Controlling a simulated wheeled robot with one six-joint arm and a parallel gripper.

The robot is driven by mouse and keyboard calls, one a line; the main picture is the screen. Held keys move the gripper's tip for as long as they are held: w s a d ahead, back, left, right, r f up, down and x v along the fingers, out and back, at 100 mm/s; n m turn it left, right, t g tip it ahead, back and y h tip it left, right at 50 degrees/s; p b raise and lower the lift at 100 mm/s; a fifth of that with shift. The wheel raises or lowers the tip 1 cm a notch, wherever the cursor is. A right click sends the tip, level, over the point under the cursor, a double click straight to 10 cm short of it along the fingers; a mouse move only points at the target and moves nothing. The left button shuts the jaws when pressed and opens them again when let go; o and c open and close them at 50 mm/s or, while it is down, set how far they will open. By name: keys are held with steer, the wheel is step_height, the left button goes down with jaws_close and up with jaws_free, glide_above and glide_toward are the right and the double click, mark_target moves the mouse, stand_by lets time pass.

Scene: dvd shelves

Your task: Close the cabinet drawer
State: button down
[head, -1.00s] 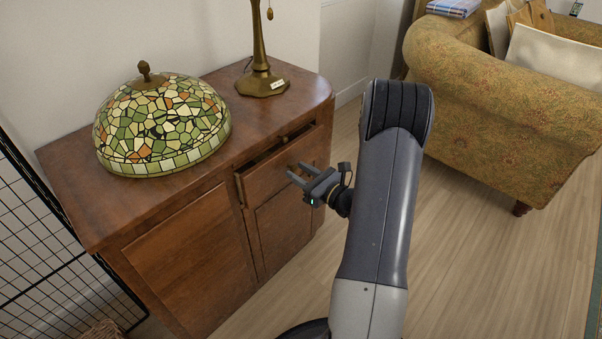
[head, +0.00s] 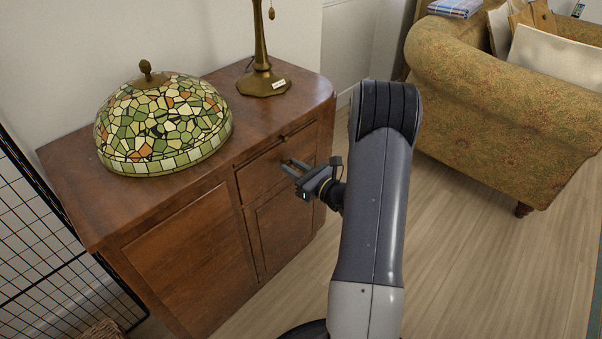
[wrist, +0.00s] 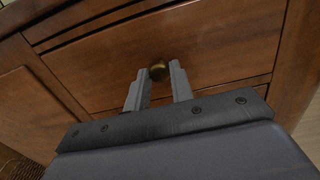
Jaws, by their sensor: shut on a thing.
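The wooden cabinet (head: 195,259) stands against the wall. Its drawer (head: 258,180) is at the upper right of the front and looks flush or nearly flush with it. The drawer front also fills the upper part of the wrist view (wrist: 220,50). In the head view the fingers partly cover the knob.
A stained-glass lampshade (head: 163,125) and a brass lamp base (head: 263,83) stand on the cabinet top. A black wire rack (head: 50,255) is at the left. A patterned armchair (head: 500,110) is at the right. Wooden floor (head: 455,250) is clear between.

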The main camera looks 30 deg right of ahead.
steer(key=shift+w, duration=0.3)
steer(key=c, duration=1.2)
jaws_free()
steer(key=shift+w+a, duration=0.1)
steer(key=shift+a, duration=0.05)
steer(key=shift+c, duration=0.2)
steer(key=p+v, duration=0.2)
steer(key=v, duration=0.9)
